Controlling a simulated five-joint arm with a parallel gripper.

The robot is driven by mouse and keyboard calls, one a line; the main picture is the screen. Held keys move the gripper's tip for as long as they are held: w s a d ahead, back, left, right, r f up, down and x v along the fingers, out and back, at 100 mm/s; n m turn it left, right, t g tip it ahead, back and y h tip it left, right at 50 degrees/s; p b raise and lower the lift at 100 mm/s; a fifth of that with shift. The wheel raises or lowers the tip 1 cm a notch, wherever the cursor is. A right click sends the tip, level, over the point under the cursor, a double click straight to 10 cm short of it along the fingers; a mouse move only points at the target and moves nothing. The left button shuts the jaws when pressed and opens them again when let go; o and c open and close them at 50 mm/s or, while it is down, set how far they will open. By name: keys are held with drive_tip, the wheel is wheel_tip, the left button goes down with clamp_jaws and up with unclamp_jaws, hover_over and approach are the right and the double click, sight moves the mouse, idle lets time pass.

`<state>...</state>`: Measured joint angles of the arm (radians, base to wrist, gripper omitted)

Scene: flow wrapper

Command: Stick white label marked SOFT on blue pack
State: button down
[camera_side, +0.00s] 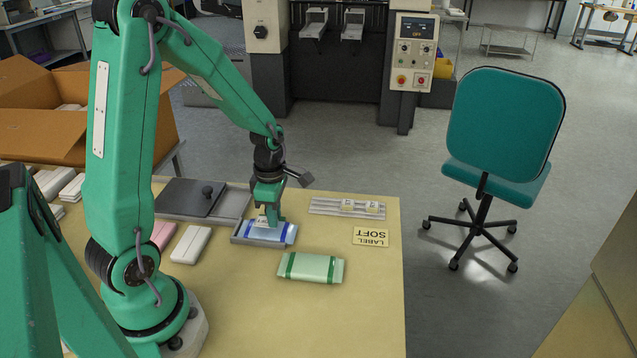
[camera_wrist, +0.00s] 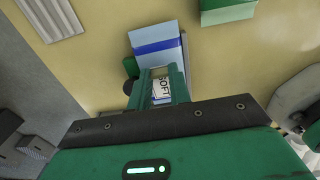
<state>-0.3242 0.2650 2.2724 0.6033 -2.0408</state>
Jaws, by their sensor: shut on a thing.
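My gripper (camera_side: 269,222) points down over the blue pack (camera_side: 285,234), a light blue packet with darker blue bands that lies in a shallow grey holder (camera_side: 237,238). The wrist view shows the pack (camera_wrist: 158,40) just beyond the fingers. My gripper (camera_wrist: 163,88) is shut on a small white label (camera_wrist: 162,84) with SOFT on it, in the wrist view. The label is at or just above the pack's top; I cannot tell whether it touches. In the side view the fingers mostly hide it.
A grey rail (camera_side: 322,206) with small cream pieces lies behind right. A cream card (camera_side: 370,237) reads LABEL SOFT, upside down. A green-banded pack (camera_side: 311,268) lies in front. A grey tray with a dark lid (camera_side: 188,197) and a white pack (camera_side: 191,245) lie left.

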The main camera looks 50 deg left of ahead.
drive_tip(key=shift+f, duration=0.95)
idle(1.6)
drive_tip(key=c, duration=1.7)
unclamp_jaws()
drive_tip(key=o, duration=0.5)
drive_tip(key=shift+r, duration=0.1)
drive_tip(key=shift+r, duration=3.9)
drive_tip(key=shift+r, duration=0.1)
